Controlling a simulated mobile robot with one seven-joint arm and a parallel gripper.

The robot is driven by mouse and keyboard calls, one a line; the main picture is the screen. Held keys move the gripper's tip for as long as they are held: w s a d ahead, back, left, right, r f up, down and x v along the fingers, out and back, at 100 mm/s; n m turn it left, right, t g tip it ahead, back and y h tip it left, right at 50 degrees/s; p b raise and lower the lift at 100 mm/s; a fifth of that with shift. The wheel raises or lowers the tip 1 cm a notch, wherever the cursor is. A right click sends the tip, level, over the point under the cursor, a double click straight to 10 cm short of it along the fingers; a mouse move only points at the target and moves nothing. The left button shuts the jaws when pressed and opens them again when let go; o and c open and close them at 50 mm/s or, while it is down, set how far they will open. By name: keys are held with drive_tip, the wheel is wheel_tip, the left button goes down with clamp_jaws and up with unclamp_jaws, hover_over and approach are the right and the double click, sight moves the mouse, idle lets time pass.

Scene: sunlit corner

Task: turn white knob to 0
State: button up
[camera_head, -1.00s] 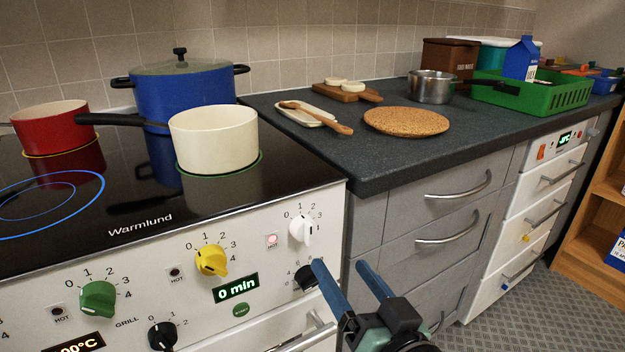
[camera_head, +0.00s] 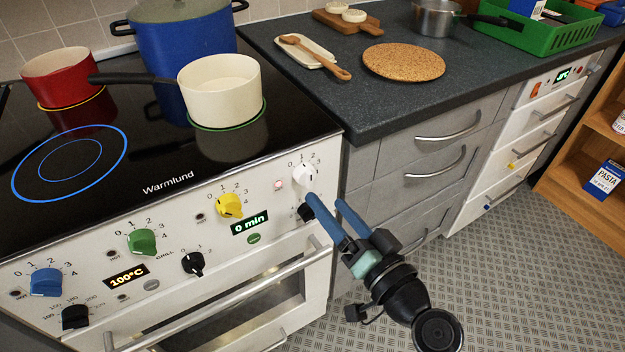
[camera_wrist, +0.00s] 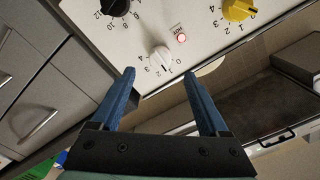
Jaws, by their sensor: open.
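The white knob (camera_head: 303,174) is on the right end of the white stove front, with numbers around it. It also shows in the wrist view (camera_wrist: 160,57), upside down, at top centre. Its exact setting is too small to read. The red HOT lamp (camera_head: 279,183) beside it is lit. My gripper (camera_head: 325,199) is open and empty, its two blue fingers pointing at the panel just below and right of the white knob. In the wrist view, my fingertips (camera_wrist: 158,73) lie on either side of the knob in the picture; no contact is visible.
A black knob (camera_head: 306,211) sits just below the white knob, close to my left finger. The yellow knob (camera_head: 230,205) is further left. The oven handle (camera_head: 230,290) juts out below. A cream pot (camera_head: 220,95) stands on the hob above. Grey drawers (camera_head: 430,170) adjoin at right.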

sight(311, 183)
drive_tip(key=x, duration=0.6)
drive_tip(key=shift+w+a, duration=0.15)
drive_tip(key=shift+w, duration=0.15)
clamp_jaws()
drive_tip(key=shift+f+b, duration=0.15)
drive_tip(key=shift+b, duration=0.45)
